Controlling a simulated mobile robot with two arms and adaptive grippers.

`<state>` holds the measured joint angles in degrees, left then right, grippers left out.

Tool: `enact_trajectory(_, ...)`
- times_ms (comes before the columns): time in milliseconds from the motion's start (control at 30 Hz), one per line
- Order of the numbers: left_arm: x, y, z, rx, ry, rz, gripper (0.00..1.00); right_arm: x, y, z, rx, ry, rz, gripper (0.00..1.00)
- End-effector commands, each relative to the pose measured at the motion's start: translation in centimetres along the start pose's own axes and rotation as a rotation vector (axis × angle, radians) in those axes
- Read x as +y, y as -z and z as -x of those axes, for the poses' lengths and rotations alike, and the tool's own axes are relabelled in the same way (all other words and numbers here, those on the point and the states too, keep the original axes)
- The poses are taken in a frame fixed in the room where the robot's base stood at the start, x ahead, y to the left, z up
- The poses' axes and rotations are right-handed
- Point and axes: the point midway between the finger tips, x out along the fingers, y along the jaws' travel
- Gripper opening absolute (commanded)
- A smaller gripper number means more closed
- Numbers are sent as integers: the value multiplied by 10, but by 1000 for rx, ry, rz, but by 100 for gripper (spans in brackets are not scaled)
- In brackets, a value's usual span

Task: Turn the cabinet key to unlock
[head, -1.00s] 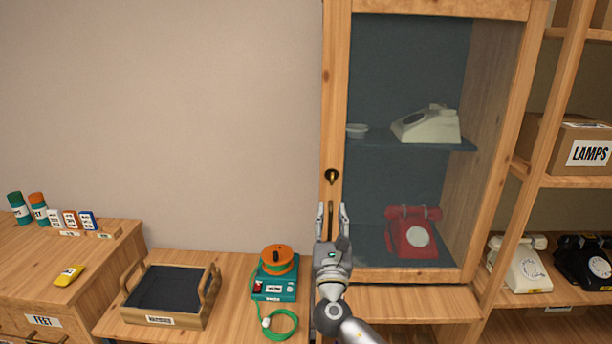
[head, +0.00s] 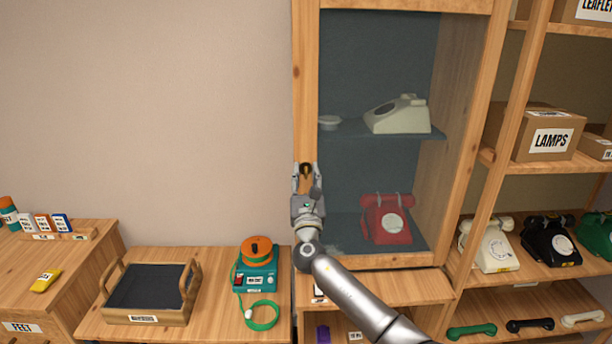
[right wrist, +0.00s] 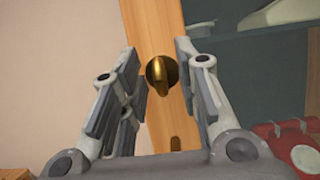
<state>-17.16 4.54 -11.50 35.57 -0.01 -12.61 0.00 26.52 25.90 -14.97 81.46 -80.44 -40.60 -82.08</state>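The tall wooden cabinet (head: 306,60) has a glass door with a brass key in its left door frame. In the right wrist view the brass key (right wrist: 158,76) sits in a dark round lock, between my open fingers and beyond their tips. My right gripper (head: 306,170) is in front of the lock in the head view, and it also shows in the right wrist view (right wrist: 158,60). Its two fingers are apart and hold nothing. Whether they touch the key cannot be told, but gaps show on both sides. My left gripper is not in view.
Inside the cabinet are a cream phone (head: 398,115) and a red phone (head: 387,218). A wooden tray (head: 190,292) and a teal device with an orange reel (head: 257,262) stand on the lower counter. Shelves with phones and a LAMPS box (head: 545,135) are at right.

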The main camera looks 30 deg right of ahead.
Motion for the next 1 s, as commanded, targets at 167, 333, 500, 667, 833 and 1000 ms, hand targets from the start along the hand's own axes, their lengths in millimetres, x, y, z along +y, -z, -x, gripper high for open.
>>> enact_trajectory(167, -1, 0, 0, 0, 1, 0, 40, 0, 0, 0, 0, 0, 0, 25)
enact_trajectory(333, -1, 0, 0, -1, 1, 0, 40, 0, 0, 0, 0, 0, 0, 3)
enact_trajectory(500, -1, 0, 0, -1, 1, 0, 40, 0, 0, 0, 0, 0, 0, 0)
enact_trajectory(667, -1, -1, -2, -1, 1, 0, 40, 0, 0, 1, 0, 4, -10, 0)
enact_trajectory(833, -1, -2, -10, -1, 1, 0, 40, 0, 2, 1, -2, 24, -57, 0)
enact_trajectory(1000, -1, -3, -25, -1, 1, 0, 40, 1, 4, 2, -1, 63, -154, 0)
